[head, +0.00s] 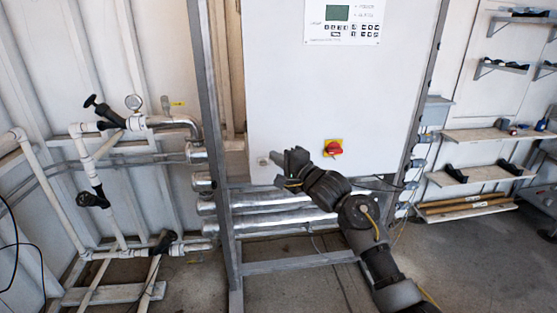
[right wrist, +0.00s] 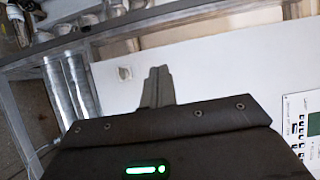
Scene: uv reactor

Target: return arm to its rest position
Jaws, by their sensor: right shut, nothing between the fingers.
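My right arm (head: 362,222) reaches up from the lower right in the head view. Its right gripper (head: 278,170) is in front of the lower part of the white control cabinet (head: 290,95), close to a small pale fitting (head: 263,161) on its face. The gripper is shut and empty. In the right wrist view the shut fingers (right wrist: 158,75) point toward the white panel, with the pale fitting (right wrist: 125,73) to their left. I cannot tell whether the fingertips touch the panel. My left gripper is not in view.
A red rotary switch on a yellow plate (head: 333,147) sits right of the gripper. Silver pipes (head: 265,218) run below the cabinet within a grey metal frame (head: 213,120). White piping with black valves (head: 95,198) stands left. Wall shelves (head: 478,174) stand right. Bare floor (head: 480,265) lies lower right.

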